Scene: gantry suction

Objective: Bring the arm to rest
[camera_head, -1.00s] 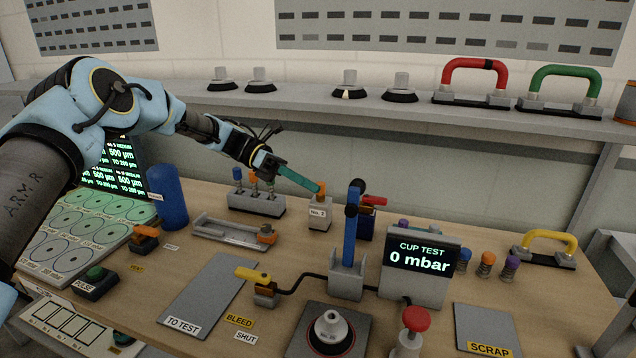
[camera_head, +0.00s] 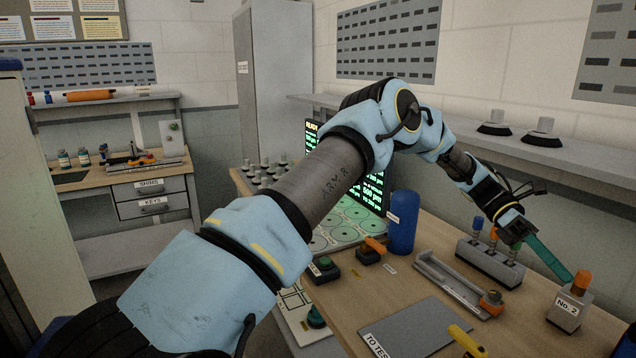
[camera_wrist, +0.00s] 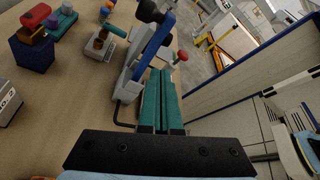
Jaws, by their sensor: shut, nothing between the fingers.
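My arm (camera_head: 330,175) reaches across the workbench from lower left to right in the head view. My gripper (camera_head: 568,277) has teal fingers, held together with nothing between them. Its tips appear beside the orange-topped block marked No. 2 (camera_head: 570,306); I cannot tell whether they touch it. In the wrist view the closed teal fingers (camera_wrist: 161,74) point away from the camera, above the bench and close to a grey and blue upright stand (camera_wrist: 146,56).
A blue cylinder (camera_head: 401,222), a peg rack (camera_head: 488,264) and a grey rail tray (camera_head: 440,279) stand near my forearm and gripper. A grey plate (camera_head: 410,325) lies in front. A shelf (camera_head: 575,150) runs behind. A tall cabinet (camera_head: 280,85) stands at the back.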

